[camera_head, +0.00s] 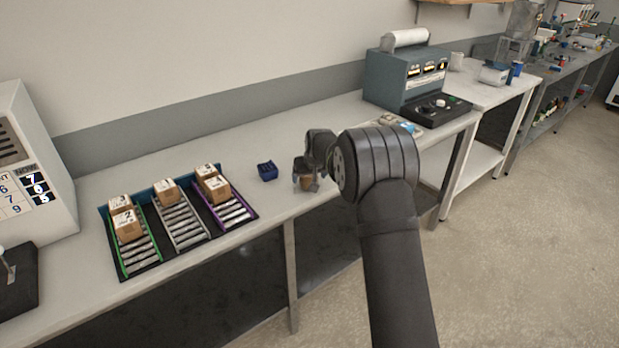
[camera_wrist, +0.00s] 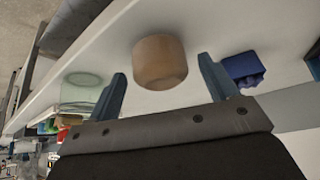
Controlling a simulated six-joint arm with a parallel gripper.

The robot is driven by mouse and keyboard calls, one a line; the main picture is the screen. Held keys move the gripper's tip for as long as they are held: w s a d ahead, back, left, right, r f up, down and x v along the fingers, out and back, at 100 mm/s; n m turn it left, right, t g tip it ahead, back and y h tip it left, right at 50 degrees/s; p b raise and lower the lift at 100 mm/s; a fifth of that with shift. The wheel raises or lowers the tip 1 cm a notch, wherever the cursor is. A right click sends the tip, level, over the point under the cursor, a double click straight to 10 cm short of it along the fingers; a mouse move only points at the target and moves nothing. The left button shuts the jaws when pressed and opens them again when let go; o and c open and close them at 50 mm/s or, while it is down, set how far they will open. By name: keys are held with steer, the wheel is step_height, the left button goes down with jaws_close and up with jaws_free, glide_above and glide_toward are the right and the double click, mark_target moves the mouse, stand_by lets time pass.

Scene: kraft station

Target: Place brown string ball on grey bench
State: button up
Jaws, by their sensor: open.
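The brown string ball (camera_wrist: 160,62) looks like a short, rounded tan-brown cylinder in the wrist view. It appears to stand on the pale grey bench (camera_wrist: 215,22), though its contact with the top is not clear. In the head view the ball (camera_head: 304,182) is near the bench's front edge, partly hidden by my gripper. My gripper (camera_wrist: 162,74) is open, with one finger on each side of the ball and a visible gap to each. The bench top (camera_head: 265,135) also shows in the head view.
A small blue container (camera_head: 267,171) stands just left of the ball. Further left is a rack (camera_head: 183,228) with several cardboard boxes. A teal machine (camera_head: 405,75) stands at the back right, with small items (camera_head: 400,124) before it. The bench behind the blue container is clear.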

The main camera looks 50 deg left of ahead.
steer(key=v, duration=1.1)
steer(key=x, duration=1.2)
steer(key=shift+r, duration=1.15)
steer(key=shift+f, duration=0.1)
